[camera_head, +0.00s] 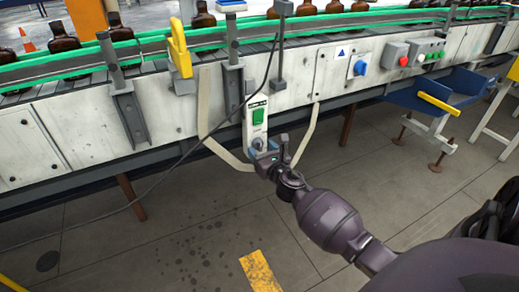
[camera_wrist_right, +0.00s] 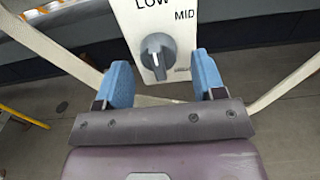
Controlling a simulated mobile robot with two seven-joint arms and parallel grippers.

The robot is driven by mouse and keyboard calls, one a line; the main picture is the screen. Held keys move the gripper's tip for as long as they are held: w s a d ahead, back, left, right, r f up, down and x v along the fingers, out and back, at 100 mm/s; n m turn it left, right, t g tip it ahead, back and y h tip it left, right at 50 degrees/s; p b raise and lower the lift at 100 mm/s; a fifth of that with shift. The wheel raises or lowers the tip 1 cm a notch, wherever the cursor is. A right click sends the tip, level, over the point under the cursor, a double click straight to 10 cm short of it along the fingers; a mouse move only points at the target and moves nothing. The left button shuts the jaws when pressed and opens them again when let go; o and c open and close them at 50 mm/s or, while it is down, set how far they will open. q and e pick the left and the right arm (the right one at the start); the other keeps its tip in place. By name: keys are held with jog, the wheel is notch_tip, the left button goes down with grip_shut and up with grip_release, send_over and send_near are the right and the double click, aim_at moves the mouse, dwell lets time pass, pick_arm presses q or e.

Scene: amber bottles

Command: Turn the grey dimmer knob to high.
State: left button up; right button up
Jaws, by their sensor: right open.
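The grey dimmer knob (camera_wrist_right: 158,54) is on a white panel below the printed words LOW and MID. A pale mark shows on its lower part; its exact setting is hard to tell. My right gripper (camera_wrist_right: 163,76) is open, with one blue finger on each side of the knob and a gap to each. In the head view the right gripper (camera_head: 268,150) is at the lower end of the white control box (camera_head: 256,106), which has a green switch (camera_head: 258,117). The gripper largely hides the knob there. My left gripper is not in view.
The box hangs on the front of a conveyor (camera_head: 165,118) carrying amber bottles (camera_head: 63,38). A pale strap (camera_head: 305,135) loops around it and a black cable runs past. A blue knob (camera_head: 360,68) and red button (camera_head: 404,61) are farther right. The floor in front is open.

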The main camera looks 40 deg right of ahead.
jog(key=shift+w+d, duration=0.1)
jog(key=shift+w, duration=0.4)
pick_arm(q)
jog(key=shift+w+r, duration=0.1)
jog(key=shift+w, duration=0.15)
pick_arm(e)
jog(key=shift+w, duration=0.1)
jog(key=c, duration=0.9)
